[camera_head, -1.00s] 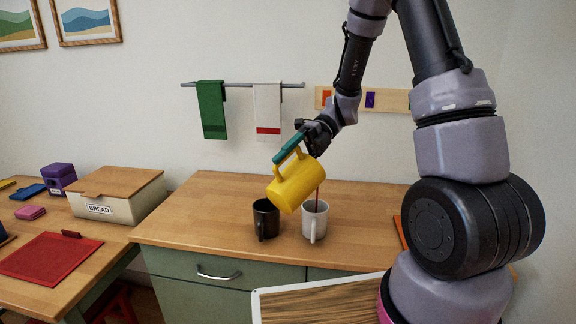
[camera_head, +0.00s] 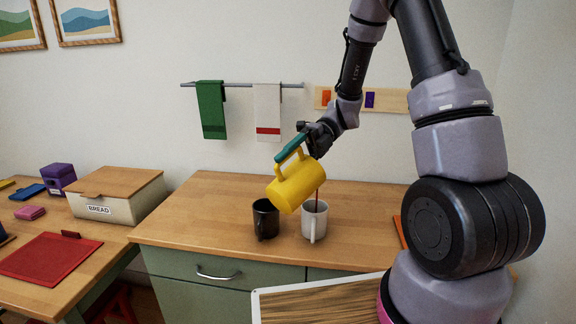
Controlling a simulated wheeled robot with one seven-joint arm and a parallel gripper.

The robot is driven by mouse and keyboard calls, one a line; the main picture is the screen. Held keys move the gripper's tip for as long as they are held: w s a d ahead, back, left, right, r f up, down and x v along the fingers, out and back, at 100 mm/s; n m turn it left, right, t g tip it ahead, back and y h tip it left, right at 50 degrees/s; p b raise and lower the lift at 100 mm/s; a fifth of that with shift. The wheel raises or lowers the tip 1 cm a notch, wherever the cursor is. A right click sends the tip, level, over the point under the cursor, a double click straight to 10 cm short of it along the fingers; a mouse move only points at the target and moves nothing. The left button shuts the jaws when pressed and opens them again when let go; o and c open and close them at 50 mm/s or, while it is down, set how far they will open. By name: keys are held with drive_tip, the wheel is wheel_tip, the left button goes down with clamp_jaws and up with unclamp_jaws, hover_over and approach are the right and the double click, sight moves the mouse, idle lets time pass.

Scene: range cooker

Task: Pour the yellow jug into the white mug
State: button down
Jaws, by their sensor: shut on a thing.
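The yellow jug (camera_head: 294,187) is held tilted in the air, its mouth to the right and down. My gripper (camera_head: 308,136) is shut on the jug's teal-topped handle (camera_head: 291,148). A thin dark brown stream (camera_head: 318,200) runs from the jug's mouth down into the white mug (camera_head: 314,222). The white mug stands upright on the wooden counter, just below and right of the jug. The liquid level inside the mug cannot be made out.
A black mug (camera_head: 265,220) stands close left of the white mug, under the jug's left side. The wooden counter (camera_head: 190,225) is clear to the left. A bread box (camera_head: 110,205) and a red board (camera_head: 48,258) are on the left table.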

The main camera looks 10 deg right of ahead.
drive_tip(key=shift+w+d+g+y, duration=0.2)
drive_tip(key=shift+d+g+y, duration=0.05)
drive_tip(key=shift+g+y, duration=0.05)
idle(0.7)
drive_tip(key=shift+s+a+t+h, duration=0.35)
drive_tip(key=shift+a+t+h, duration=0.05)
drive_tip(key=shift+a+h, duration=0.1)
drive_tip(key=shift+a, duration=0.1)
